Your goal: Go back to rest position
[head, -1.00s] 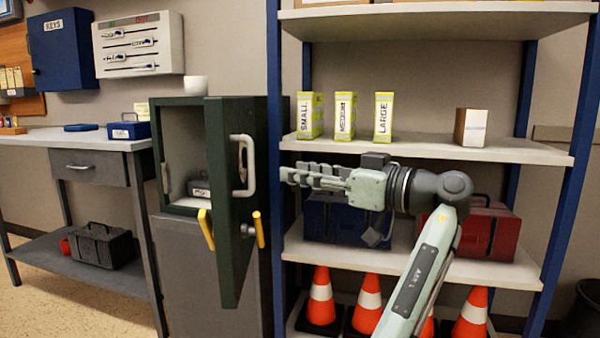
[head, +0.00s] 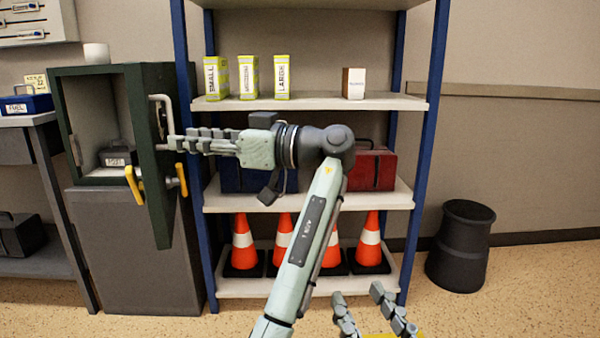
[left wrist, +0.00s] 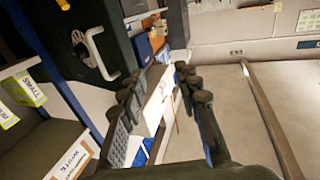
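My left gripper (head: 175,142) points left in the head view, in front of the shelf, its fingertips overlapping the edge of the open safe door in the picture. In the left wrist view its two fingers (left wrist: 160,85) stand apart with nothing between them. My right gripper (head: 356,289) shows only at the bottom edge of the head view, its fingers apart. A bit of something yellow (head: 392,335) shows at its base; I cannot tell what it is.
The dark green safe door (head: 150,190) stands open with a pale handle (head: 155,120). The shelf rack (head: 310,102) holds small boxes, a red case (head: 372,168) and orange cones (head: 243,245). A black bin (head: 461,245) stands right; floor between is clear.

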